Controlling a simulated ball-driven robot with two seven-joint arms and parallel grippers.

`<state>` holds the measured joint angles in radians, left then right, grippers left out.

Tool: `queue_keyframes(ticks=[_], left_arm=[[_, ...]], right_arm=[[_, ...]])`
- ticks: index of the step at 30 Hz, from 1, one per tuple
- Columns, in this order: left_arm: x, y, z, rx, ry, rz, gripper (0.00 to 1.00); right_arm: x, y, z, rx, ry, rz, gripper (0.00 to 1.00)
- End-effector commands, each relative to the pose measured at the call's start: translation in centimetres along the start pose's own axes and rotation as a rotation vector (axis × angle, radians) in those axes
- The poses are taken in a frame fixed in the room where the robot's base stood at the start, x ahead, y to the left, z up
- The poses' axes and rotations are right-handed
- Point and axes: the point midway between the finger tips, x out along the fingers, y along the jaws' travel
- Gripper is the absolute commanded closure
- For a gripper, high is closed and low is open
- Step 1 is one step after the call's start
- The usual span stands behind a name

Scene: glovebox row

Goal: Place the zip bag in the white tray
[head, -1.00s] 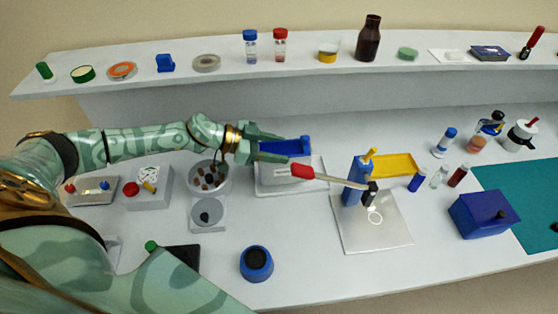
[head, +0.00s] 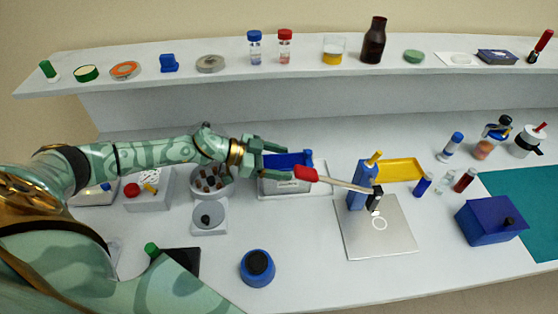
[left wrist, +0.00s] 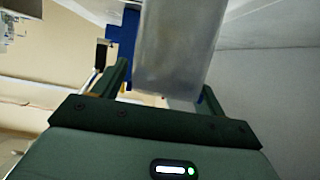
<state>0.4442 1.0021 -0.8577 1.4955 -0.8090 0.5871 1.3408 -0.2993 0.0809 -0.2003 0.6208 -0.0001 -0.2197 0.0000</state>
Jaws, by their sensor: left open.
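My left gripper (head: 276,157) is open at the left side of a white box-like holder (head: 289,186) with a blue part (head: 290,159) on top. In the left wrist view a pale, translucent, sheet-like piece (left wrist: 172,50) stands between the spread fingers (left wrist: 163,88). It may be the zip bag, but I cannot be sure, nor whether the fingers touch it. A blue part also shows behind it. I cannot clearly pick out the zip bag in the head view, and cannot tell which item is the white tray. My right gripper is not in view.
A red-handled tool (head: 307,174) reaches from the holder toward a blue stand (head: 358,187) on a grey plate (head: 394,236). A yellow tray (head: 402,169) lies behind. A bowl of brown pieces (head: 212,194) and a blue round pot (head: 257,267) are nearby. The front middle bench is mostly clear.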

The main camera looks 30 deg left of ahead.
Motion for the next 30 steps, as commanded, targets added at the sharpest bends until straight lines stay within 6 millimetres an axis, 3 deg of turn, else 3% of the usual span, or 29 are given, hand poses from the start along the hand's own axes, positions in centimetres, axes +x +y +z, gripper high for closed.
queue_keyframes(ticks=[5, 18, 22, 30], left_arm=[[-1.4, 0.0, -0.2, -0.002, -0.003, -0.002, 0.28], [-10.8, 0.0, -0.3, -0.002, -0.004, 0.000, 0.28], [-11.9, 0.0, -0.4, 0.001, -0.001, 0.000, 0.28], [-12.2, 0.0, -0.4, 0.001, 0.001, 0.000, 0.28]], right_arm=[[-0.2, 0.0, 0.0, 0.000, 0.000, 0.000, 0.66], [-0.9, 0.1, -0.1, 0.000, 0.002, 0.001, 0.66], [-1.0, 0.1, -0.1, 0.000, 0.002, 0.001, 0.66], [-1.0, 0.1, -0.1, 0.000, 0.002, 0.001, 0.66]])
